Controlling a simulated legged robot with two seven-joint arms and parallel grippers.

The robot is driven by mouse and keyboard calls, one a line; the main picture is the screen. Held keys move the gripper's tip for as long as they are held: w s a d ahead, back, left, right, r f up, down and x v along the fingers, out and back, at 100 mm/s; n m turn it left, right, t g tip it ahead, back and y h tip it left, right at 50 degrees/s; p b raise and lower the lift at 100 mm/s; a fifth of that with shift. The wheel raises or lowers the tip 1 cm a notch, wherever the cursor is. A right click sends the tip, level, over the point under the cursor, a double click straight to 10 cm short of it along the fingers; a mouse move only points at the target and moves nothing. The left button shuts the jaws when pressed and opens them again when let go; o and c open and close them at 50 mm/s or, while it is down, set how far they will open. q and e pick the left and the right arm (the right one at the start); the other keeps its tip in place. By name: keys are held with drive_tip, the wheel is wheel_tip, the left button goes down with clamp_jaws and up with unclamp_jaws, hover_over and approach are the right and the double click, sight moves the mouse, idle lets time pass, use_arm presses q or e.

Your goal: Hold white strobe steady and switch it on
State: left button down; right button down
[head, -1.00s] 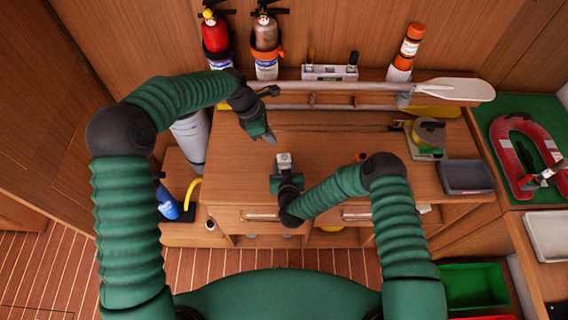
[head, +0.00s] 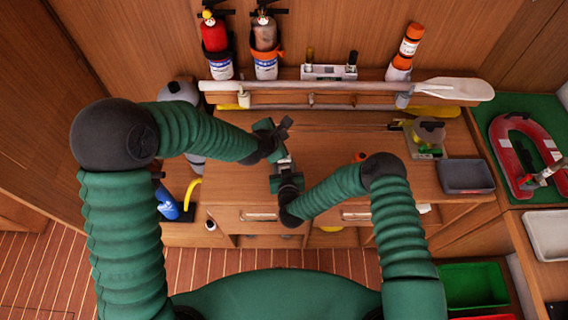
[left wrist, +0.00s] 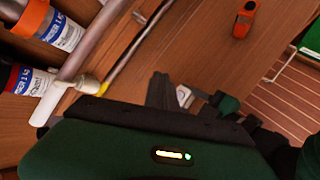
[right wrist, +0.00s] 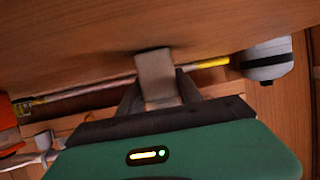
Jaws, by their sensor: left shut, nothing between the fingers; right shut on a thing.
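The white strobe (head: 285,163) is a small pale block above the front of the wooden desk. My right gripper (head: 286,175) is shut on it and holds it up. In the right wrist view the strobe (right wrist: 155,75) stands between the fingers, looking grey-white and blurred. My left gripper (head: 282,146) is shut and empty, right beside the strobe's far end. In the left wrist view its fingers (left wrist: 162,92) are close to the strobe (left wrist: 184,96), which is partly hidden. I cannot tell whether they touch. The strobe's switch and any light cannot be made out.
A paddle (head: 440,91) lies along the back of the desk, below two fire extinguishers (head: 215,45). A grey tray (head: 466,177) and a yellow-and-clear item (head: 428,133) are at the desk's right. A small orange thing (left wrist: 243,20) lies near the grippers. The desk's middle is mostly clear.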

use_arm(q)
wheel_tip(320, 180, down, 8)
drive_tip(key=shift+w+f, duration=0.1)
drive_tip(key=shift+f, duration=0.15)
idle(2.0)
drive_tip(key=shift+f, duration=0.55)
drive_tip(key=shift+r, duration=0.1)
idle(0.3)
drive_tip(key=shift+r, duration=0.65)
